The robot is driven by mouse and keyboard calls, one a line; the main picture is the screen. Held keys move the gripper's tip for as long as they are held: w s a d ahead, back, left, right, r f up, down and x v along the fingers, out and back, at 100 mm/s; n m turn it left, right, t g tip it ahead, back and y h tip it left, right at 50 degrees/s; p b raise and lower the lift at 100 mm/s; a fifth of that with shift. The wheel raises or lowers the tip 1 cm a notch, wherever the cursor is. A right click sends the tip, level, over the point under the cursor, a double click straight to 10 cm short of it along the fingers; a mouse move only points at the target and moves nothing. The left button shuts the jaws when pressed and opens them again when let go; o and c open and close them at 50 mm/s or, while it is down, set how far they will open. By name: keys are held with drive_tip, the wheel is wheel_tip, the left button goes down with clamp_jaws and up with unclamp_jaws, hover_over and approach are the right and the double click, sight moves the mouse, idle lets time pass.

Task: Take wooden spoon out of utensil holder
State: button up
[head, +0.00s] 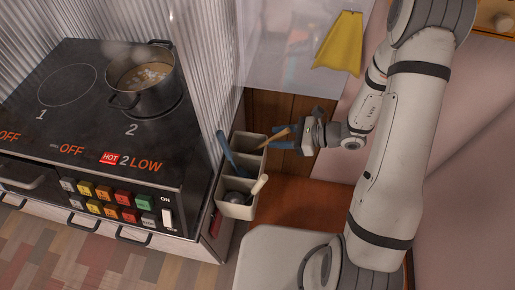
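The light utensil holder (236,211) stands beside the stove's right side and has several compartments. The wooden spoon (274,137) is a tan stick at its upper right. It slants up to the right, and its lower left end meets the holder's rim; I cannot tell how deep it sits. My gripper (284,144) comes from the right, with its bluish fingers at the spoon, just right of the holder. The fingers overlap the spoon in this view, so whether they are closed on it is unclear.
A blue-handled utensil (226,150) and a pale-handled utensil (260,185) also stand in the holder. A steaming pot (146,98) sits on the stove (60,125) to the left. A yellow cloth (339,43) hangs above my gripper. A brown wooden surface (292,203) below it looks clear.

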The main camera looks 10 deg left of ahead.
drive_tip(key=shift+c, duration=0.4)
clamp_jaws()
drive_tip(key=shift+r, duration=0.1)
wheel_tip(320, 180, up, 12)
drive_tip(key=p, duration=0.9)
wheel_tip(320, 180, up, 5)
drive_tip(key=p, duration=0.3)
drive_tip(key=shift+p, duration=0.35)
